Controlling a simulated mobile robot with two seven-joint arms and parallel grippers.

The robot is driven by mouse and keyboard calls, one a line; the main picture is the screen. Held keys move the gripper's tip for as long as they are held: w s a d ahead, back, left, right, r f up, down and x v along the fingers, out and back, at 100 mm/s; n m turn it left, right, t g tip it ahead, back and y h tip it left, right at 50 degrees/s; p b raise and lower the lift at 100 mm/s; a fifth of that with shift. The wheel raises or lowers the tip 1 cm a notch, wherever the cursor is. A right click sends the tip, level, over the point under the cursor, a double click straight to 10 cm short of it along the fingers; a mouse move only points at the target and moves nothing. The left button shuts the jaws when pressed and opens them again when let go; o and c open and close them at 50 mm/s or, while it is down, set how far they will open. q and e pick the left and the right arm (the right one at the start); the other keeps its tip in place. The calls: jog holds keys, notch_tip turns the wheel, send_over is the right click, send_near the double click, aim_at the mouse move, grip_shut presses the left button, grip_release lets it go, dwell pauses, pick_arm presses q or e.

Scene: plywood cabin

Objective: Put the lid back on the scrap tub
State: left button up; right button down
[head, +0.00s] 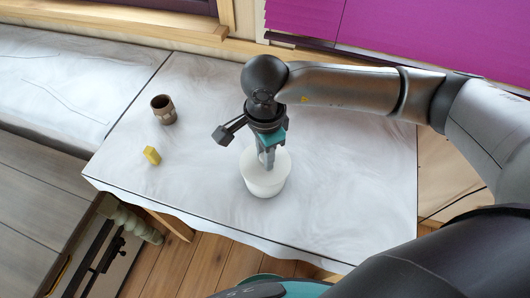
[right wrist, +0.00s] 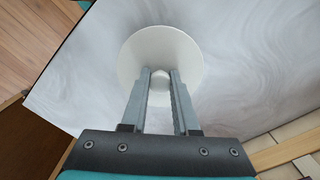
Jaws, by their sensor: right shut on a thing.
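The white scrap tub (head: 264,189) stands upright on the pale table, right of its middle. Its round white lid (head: 280,164) is at the tub's mouth, roughly centred and looking level. I cannot tell whether a small gap is left between lid and rim. My right gripper (head: 267,157) points down from above and is shut on the lid's knob. In the right wrist view the lid (right wrist: 190,55) fills the space past the fingers, with the small knob (right wrist: 160,77) between the fingertips; the tub is hidden beneath it. My left gripper is not in view.
A brown cup-like container (head: 163,110) and a small yellow block (head: 152,155) stand on the table (head: 210,195) to the left, clear of the tub. The table's front edge runs below the tub. A window ledge and a purple blind (head: 430,35) are behind.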

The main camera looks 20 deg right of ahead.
jog(key=shift+c, duration=0.6)
grip_release()
jog(key=shift+r+p, duration=2)
jog(key=shift+r, duration=1.5)
